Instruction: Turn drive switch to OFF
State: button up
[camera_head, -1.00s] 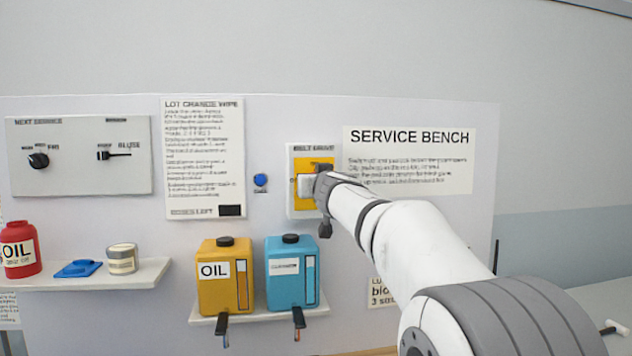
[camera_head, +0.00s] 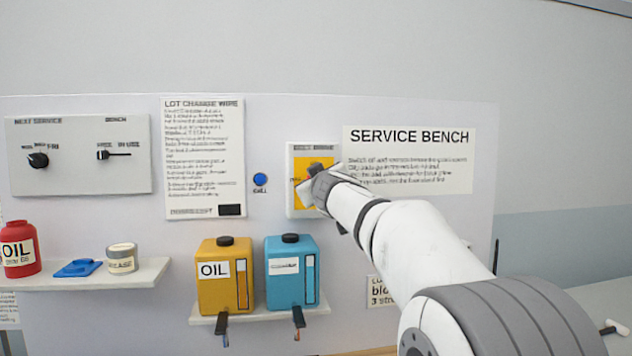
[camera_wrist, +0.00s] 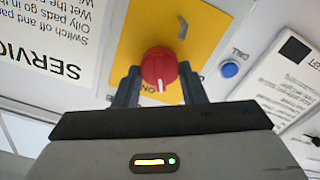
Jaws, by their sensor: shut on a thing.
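The drive switch is a red round knob (camera_wrist: 159,67) with a white pointer line, on a yellow plate (camera_wrist: 202,22). In the wrist view the pointer is toward the printed "ON" at the plate's near edge, slightly off straight. My gripper (camera_wrist: 159,85) has one finger on each side of the knob and is shut on it. In the head view the yellow plate (camera_head: 300,195) sits in the white belt drive box (camera_head: 292,210). My gripper (camera_head: 318,183) covers the knob there.
A blue call button (camera_head: 260,180) is just left of the box; it also shows in the wrist view (camera_wrist: 229,68). Yellow (camera_head: 224,290) and blue (camera_head: 292,285) jugs stand on a shelf below. The service bench sign (camera_head: 440,175) is at right.

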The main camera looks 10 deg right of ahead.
jog(key=n, duration=1.2)
jog(key=shift+a+f, duration=0.1)
jog(key=shift+f, duration=0.15)
jog(key=shift+n, duration=0.3)
jog(key=o, duration=0.9)
jog(key=shift+o, duration=0.5)
jog(key=shift+f, duration=0.15)
jog(key=shift+f, duration=0.1)
